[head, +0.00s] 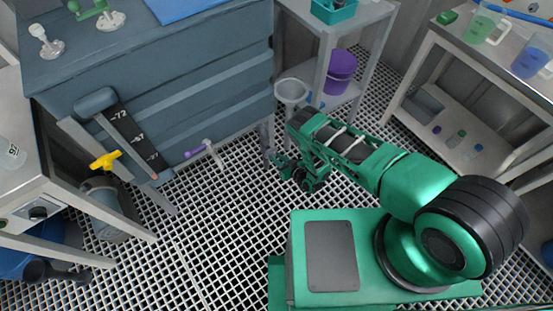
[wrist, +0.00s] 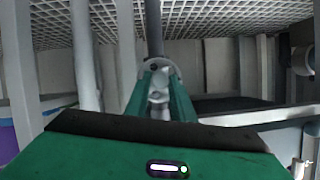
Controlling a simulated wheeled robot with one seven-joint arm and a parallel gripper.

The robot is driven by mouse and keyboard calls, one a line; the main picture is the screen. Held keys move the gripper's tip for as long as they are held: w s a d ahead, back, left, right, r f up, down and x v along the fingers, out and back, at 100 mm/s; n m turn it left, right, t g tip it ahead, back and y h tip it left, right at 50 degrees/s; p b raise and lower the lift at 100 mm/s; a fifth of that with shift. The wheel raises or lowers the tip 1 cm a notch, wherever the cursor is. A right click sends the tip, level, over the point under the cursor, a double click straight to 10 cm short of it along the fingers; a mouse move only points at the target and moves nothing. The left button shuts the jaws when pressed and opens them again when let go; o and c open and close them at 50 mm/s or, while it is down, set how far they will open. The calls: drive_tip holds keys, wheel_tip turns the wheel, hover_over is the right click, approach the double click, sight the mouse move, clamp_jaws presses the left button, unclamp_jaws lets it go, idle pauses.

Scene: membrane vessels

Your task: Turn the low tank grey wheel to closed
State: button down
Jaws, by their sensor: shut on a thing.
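In the wrist view my gripper (wrist: 158,82) has its two green fingers on either side of a light grey rounded part (wrist: 160,68) with a small dark hole, and it is shut on it. This part looks like the grey wheel, seen close up between the fingers; its full shape and turn position are hidden. In the head view my gripper (head: 281,160) is low, near the right end of the big blue-grey tank (head: 200,85). The wheel cannot be made out there behind the gripper and arm.
A purple-ended grey valve handle (head: 205,151) sticks out of the tank front. A yellow handle (head: 105,160) tops a grey vessel at left. A shelf stand with a purple bucket (head: 341,68) is behind my arm. The grated floor (head: 215,235) is open at centre.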

drive_tip(key=c, duration=1.5)
unclamp_jaws()
drive_tip(key=shift+s, duration=0.1)
drive_tip(key=v, duration=1)
drive_tip(key=shift+s+d, duration=0.25)
drive_tip(key=shift+r, duration=0.1)
